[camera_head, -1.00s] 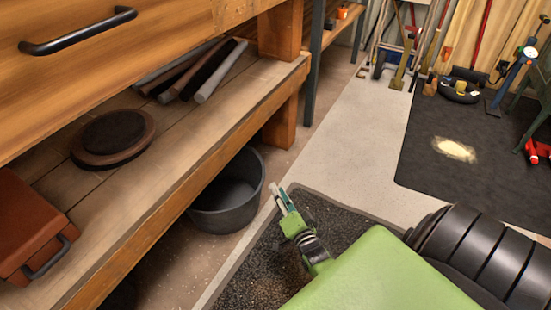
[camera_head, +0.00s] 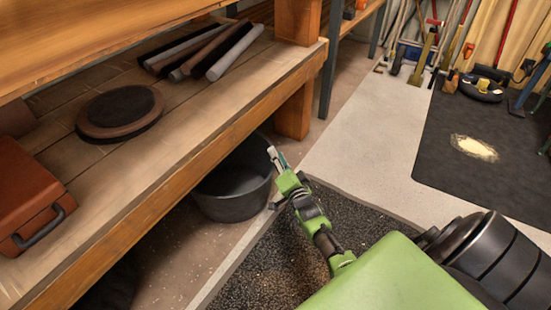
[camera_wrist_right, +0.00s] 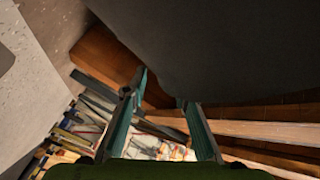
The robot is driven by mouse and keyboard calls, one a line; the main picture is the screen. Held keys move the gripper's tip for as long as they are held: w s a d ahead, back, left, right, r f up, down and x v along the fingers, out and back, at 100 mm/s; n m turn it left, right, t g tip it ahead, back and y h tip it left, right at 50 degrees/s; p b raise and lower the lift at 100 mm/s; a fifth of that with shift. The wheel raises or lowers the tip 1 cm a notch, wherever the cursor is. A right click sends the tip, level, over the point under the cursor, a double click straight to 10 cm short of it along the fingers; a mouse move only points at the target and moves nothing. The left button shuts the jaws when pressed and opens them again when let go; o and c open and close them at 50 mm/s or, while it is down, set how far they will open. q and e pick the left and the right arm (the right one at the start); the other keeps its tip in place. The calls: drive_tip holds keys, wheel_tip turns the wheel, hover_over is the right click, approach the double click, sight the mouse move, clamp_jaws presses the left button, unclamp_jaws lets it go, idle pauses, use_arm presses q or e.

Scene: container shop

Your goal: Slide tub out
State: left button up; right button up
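A dark grey round tub (camera_head: 235,204) stands upright on the floor under the wooden bench, its back part hidden by the shelf edge. My right gripper (camera_head: 276,156) is at the tub's right side, near rim height. In the right wrist view, the tub's dark wall (camera_wrist_right: 235,45) fills the upper right, and the two fingers (camera_wrist_right: 160,88) are apart with a gap between them. The fingertips are close to the tub's edge; I cannot tell whether they touch it. My left gripper is not in view.
The bench shelf (camera_head: 190,155) overhangs the tub and carries a round disc (camera_head: 120,110), several rods and a red-brown case (camera_head: 30,205). A bench post (camera_head: 294,108) stands behind the tub. A dark speckled mat (camera_head: 270,265) lies in front on open floor.

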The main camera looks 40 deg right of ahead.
drive_tip(key=shift+b+x, duration=0.3)
drive_tip(key=shift+x, duration=0.75)
clamp_jaws()
drive_tip(key=shift+f, duration=0.1)
